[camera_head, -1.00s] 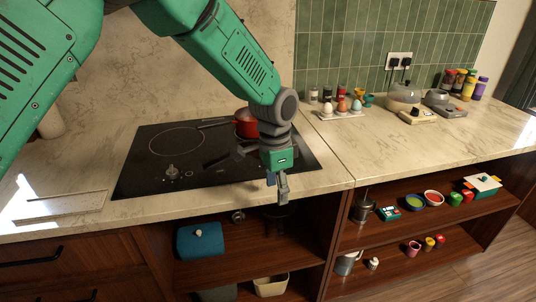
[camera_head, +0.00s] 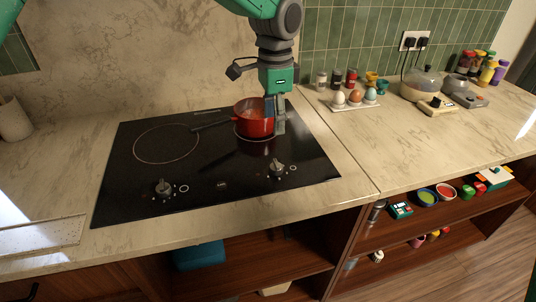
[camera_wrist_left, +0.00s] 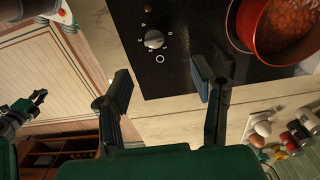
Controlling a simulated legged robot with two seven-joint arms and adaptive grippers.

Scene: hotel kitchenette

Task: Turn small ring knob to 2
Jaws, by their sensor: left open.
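The black hob (camera_head: 200,195) has a larger ring at left and a smaller ring at right. A red pot (camera_head: 250,122) stands on the smaller ring. The right front knob (camera_head: 277,168) is silver and black, and the left front knob (camera_head: 163,187) looks alike. My left gripper (camera_head: 275,118) overlaps the pot's right side in the head view and is apart from the knobs. In the left wrist view its fingers (camera_wrist_left: 161,84) are spread with nothing between them; a knob (camera_wrist_left: 153,39) shows beyond them and the pot (camera_wrist_left: 278,30) at upper right. What looks like my right gripper (camera_wrist_left: 35,103) is small and unclear.
The pot's dark handle (camera_head: 208,125) points left. An egg tray (camera_head: 355,104) and jars stand right of the hob, with a lidded cooker (camera_head: 420,86) farther right. The counter front of the hob is clear. Shelves (camera_head: 420,225) below hold small items.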

